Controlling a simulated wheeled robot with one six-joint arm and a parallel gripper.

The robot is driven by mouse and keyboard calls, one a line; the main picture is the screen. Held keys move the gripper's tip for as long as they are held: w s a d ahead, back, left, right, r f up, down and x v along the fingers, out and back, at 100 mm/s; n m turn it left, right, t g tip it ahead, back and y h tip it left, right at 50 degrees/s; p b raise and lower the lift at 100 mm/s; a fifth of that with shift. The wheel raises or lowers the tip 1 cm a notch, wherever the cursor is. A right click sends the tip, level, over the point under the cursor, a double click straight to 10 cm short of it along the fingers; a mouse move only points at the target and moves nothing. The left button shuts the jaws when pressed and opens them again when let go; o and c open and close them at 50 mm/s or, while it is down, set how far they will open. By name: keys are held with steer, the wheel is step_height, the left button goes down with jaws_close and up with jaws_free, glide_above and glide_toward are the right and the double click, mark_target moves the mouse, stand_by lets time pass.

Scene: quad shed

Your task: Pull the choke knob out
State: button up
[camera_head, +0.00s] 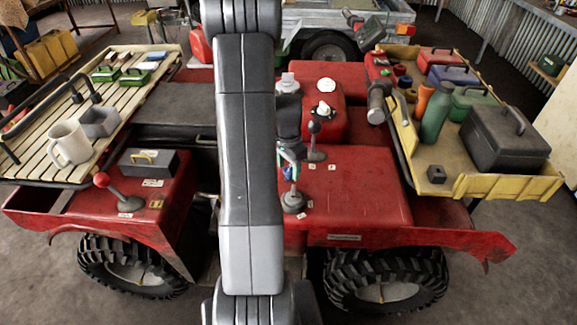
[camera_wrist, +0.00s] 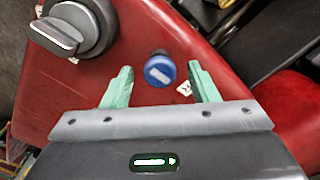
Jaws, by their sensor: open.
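A round blue knob (camera_wrist: 159,70) with a pale bar mark on its face stands on the red panel (camera_wrist: 110,75) in the wrist view. I take it to be the choke knob. My gripper (camera_wrist: 161,78) is open, with one green finger on each side of the knob. There is a gap between the knob and each finger, and the fingers do not touch it. In the head view my gripper (camera_head: 289,153) is small and partly hidden by my arm, over the red bodywork.
A large grey rotary knob (camera_wrist: 75,32) sits left of the blue knob. A small white label (camera_wrist: 184,89) is by the right finger. In the head view a grey-knobbed lever (camera_head: 314,130) stands close right of my gripper, and another lever base (camera_head: 293,202) is below it.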

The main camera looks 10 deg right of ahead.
mark_target(289, 170)
jaws_close()
steer(key=shift+r+p, duration=0.45)
steer(key=shift+r, duration=0.95)
jaws_free()
step_height(289, 170, up, 14)
steer(key=b, duration=0.1)
steer(key=shift+f, duration=0.15)
step_height(289, 170, down, 16)
steer(key=shift+r, duration=0.1)
